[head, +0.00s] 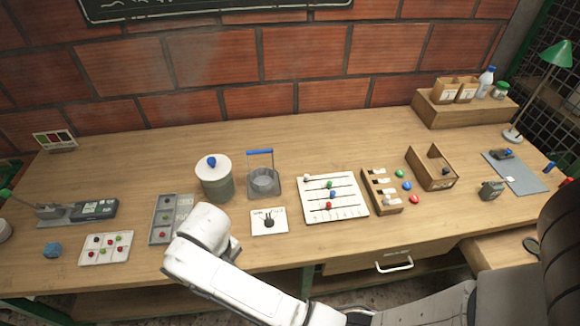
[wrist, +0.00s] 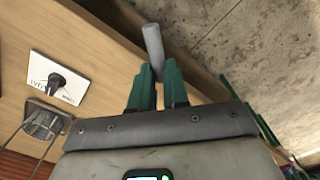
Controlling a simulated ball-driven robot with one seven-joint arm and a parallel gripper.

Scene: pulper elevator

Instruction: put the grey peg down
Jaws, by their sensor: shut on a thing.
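In the wrist view the grey peg (wrist: 153,42) is a plain, light grey rod. My gripper (wrist: 160,75) is shut on its near end between two green fingers, and the peg sticks out beyond the fingertips. In that picture the peg lies across the line of the table's front edge, with floor to its right. I cannot tell its height. In the head view my white arm reaches over the front of the table, and the gripper and peg are hidden behind it.
A white plate with a black knob (head: 269,221) stands near my arm, with a wire basket (head: 263,180) and lidded pot (head: 216,180) behind. A grey compartment tray (head: 161,220) is left. A white slider board (head: 332,196) is right. Bare wood (head: 330,150) lies behind these.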

